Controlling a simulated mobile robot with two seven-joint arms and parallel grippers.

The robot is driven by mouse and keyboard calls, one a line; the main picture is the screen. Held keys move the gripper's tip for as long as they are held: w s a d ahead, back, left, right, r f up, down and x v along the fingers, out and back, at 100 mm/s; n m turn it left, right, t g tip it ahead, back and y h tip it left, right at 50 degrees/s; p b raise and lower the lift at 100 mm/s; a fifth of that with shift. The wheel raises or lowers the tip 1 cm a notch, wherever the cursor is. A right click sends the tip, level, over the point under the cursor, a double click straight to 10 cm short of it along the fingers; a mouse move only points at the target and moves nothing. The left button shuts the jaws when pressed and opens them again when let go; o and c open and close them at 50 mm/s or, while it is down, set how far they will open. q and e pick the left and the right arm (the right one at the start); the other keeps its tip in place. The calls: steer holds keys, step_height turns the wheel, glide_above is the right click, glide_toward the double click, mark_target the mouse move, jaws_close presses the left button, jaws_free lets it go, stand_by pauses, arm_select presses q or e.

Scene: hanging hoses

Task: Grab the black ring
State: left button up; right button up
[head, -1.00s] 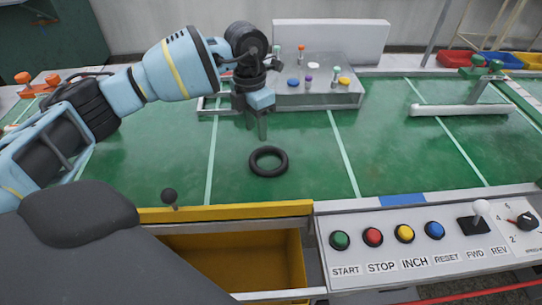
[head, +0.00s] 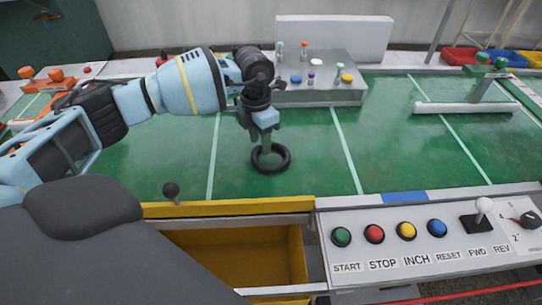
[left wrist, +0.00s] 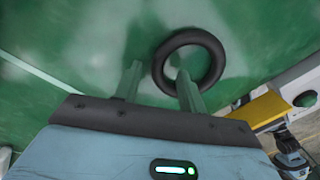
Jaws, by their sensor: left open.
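The black ring (head: 284,165) lies flat on the green table surface, just behind the yellow front edge. My left gripper (head: 267,143) is open, pointing down right over the ring's far side. In the left wrist view the ring (left wrist: 215,62) shows beyond the two fingers (left wrist: 158,82). One finger appears over the ring's opening and the other just outside it, with the near rim between them. Whether the fingertips touch the table cannot be told. My right gripper is out of view.
A control panel (head: 358,246) with coloured buttons stands at the front right. A yellow drawer (head: 235,262) is open at the front. A grey box (head: 345,95) with several knobs is behind the gripper. A white bar (head: 462,108) lies at right. The green surface right of the ring is clear.

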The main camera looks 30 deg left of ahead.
arm_select(q)
steer(key=shift+f, duration=0.55)
steer(key=c, duration=0.9)
steer(key=shift+r, duration=0.15)
